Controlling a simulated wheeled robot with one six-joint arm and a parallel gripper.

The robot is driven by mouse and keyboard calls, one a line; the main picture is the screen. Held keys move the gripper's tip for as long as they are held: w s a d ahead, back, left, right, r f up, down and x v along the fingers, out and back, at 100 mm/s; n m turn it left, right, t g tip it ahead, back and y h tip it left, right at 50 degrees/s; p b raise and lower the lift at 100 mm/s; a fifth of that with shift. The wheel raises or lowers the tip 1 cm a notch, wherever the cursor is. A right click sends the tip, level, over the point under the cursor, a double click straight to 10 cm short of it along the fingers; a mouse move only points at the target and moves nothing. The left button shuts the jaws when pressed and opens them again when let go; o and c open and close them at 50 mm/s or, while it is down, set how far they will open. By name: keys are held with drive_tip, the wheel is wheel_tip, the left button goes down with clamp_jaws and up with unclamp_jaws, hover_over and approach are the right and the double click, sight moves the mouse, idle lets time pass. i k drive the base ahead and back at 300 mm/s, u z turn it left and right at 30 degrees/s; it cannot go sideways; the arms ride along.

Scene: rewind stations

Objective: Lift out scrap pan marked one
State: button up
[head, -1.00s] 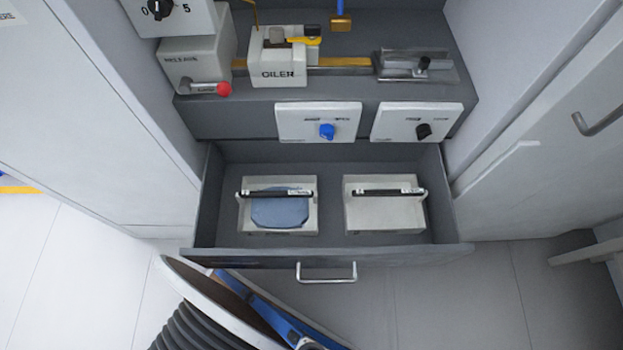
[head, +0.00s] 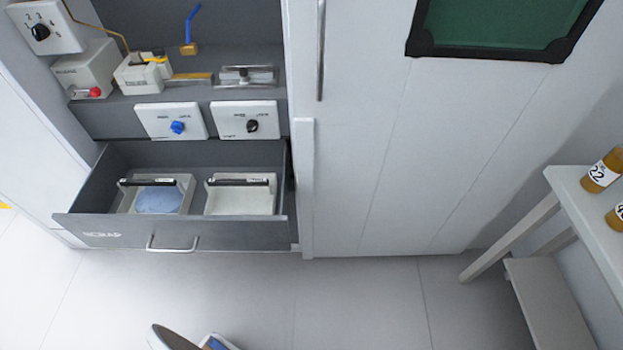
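The open grey drawer (head: 101,229), marked SCRAP on its front, holds two pale scrap pans side by side. The left pan (head: 187,186) has a blue piece in it. The right pan (head: 240,203) shows a plain pale inside. Each pan has a raised bar handle with a dark grip, the left handle (head: 148,182) and the right handle (head: 240,182). Small labels sit on the grips, but I cannot read which pan is marked one. My gripper is not in view; only a bit of my own body shows at the bottom edge.
Above the drawer are two dial plates, one with a blue knob (head: 178,127) and one with a black knob (head: 252,126). A pale cabinet front (head: 390,150) is at right. A small table (head: 590,195) holds jars. The floor ahead is clear.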

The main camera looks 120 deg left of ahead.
sight(152, 193)
drive_tip(key=i, duration=0.15)
drive_tip(key=u, duration=4.85)
drive_tip(key=i, duration=0.5)
drive_tip(key=z, duration=0.05)
drive_tip(key=k, duration=0.5)
drive_tip(key=u, duration=1.9)
drive_tip(key=i, duration=1.9)
drive_tip(key=z, duration=0.05)
